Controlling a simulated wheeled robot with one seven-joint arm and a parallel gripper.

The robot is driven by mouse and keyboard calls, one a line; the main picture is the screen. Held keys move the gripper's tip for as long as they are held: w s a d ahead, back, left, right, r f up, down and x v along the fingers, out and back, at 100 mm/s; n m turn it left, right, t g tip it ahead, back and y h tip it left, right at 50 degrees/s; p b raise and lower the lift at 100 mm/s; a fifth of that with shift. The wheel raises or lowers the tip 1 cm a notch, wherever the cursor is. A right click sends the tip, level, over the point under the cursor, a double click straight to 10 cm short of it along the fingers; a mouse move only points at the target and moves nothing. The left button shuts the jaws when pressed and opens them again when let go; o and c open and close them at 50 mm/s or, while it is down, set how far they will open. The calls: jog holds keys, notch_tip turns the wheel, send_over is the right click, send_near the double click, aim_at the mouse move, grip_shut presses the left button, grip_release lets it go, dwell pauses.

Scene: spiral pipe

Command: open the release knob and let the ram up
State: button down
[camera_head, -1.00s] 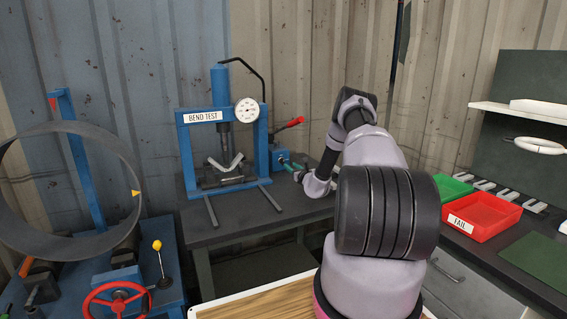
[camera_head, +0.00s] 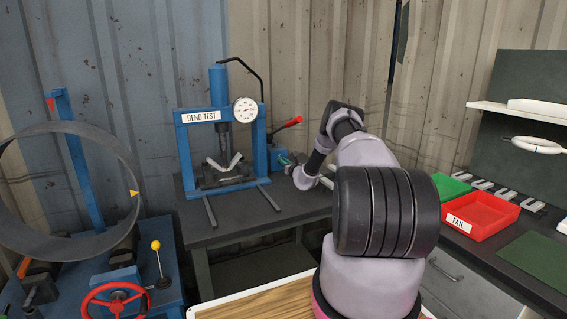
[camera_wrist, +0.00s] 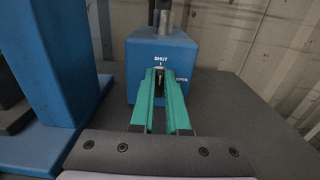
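The blue bend-test press (camera_head: 184,155) stands on the dark bench at the back. Its upright ram (camera_head: 226,135) is above a bent, V-shaped metal piece (camera_head: 225,163). A blue pump block (camera_wrist: 200,55) is beside the press, marked SHUT at the top and OPEN at the right. The dark release knob (camera_wrist: 159,72) is on its front face, mostly hidden by my fingers, with its mark near SHUT. My gripper (camera_wrist: 160,76) has green fingers close together, one on each side of the knob, and appears shut on it. In the head view, my gripper (camera_head: 286,161) is small and partly hidden.
A red-tipped pump lever (camera_head: 289,123) rises above the block. A red FAIL tray (camera_head: 482,217) and a green tray (camera_head: 449,187) are at the right. A rig with a large ring (camera_head: 118,240) is at the left.

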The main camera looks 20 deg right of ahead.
jog(key=shift+m, duration=0.4)
jog(key=m, duration=0.3)
jog(key=shift+d+f+m, duration=0.1)
jog(key=shift+d+m, duration=0.2)
jog(key=shift+m, duration=0.1)
jog(key=m, duration=0.3)
jog(key=shift+d+f+m, duration=0.1)
jog(key=shift+d+m, duration=0.1)
jog(key=shift+m, duration=0.1)
jog(key=m, duration=0.3)
jog(key=shift+d+f+m, duration=0.1)
jog(key=shift+f+m, duration=0.1)
jog(key=shift+m, duration=0.1)
jog(key=shift+f+m, duration=0.15)
jog(key=shift+m, duration=1)
jog(key=shift+f+m, duration=0.15)
jog(key=shift+m, duration=1)
jog(key=c, duration=0.9)
grip_release()
